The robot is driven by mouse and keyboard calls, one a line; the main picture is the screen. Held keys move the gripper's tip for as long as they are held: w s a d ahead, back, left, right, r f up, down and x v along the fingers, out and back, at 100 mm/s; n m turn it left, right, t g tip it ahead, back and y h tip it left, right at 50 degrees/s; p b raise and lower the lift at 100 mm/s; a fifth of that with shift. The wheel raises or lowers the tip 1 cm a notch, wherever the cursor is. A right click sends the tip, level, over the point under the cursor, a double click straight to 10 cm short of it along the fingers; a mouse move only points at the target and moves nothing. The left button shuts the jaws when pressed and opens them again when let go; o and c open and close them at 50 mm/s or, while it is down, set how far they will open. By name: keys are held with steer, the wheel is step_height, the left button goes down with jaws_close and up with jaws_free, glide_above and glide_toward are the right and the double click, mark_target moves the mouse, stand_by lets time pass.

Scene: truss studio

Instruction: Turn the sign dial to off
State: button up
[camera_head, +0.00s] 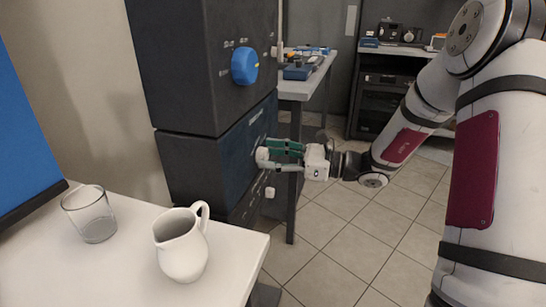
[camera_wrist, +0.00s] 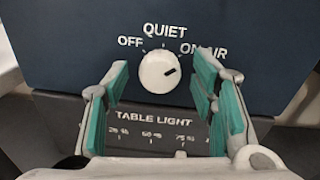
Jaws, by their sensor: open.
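The sign dial (camera_wrist: 157,73) is a round white knob on a dark blue panel, centred in the wrist view. Labels OFF, QUIET and ON AIR run around it from left to right. Its dark pointer mark leans up and right, toward ON AIR. My gripper (camera_wrist: 161,76) is open, with green-padded fingers to the left and right of the dial and gaps on both sides; I cannot tell whether the tips reach past its face. In the head view my gripper (camera_head: 275,158) is close to the front of the dark cabinet, and I cannot clearly make out the dial there.
A TABLE LIGHT scale (camera_wrist: 152,118) with a small white knob (camera_wrist: 181,154) lies below the dial. A larger blue dial (camera_head: 244,66) is on the upper cabinet. A white table (camera_head: 130,262) with a glass (camera_head: 92,217) and white pitcher (camera_head: 182,247) stands at front left.

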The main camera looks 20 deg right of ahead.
steer(key=shift+c, duration=0.6)
steer(key=c, duration=1)
steer(key=n+b, duration=0.3)
steer(key=n, duration=0.2)
steer(key=shift+s+f+n, duration=0.1)
steer(key=shift+f+n, duration=0.05)
steer(key=shift+n, duration=0.25)
steer(key=n+b, duration=0.5)
steer(key=shift+f+h, duration=0.15)
steer(key=shift+h, duration=0.15)
steer(key=n+b, duration=0.2)
steer(key=n, duration=0.1)
steer(key=shift+s+n, duration=0.1)
steer(key=shift+n, duration=0.3)
steer(key=n, duration=0.4)
steer(key=shift+n+b, duration=0.3)
steer(key=shift+h, duration=0.3)
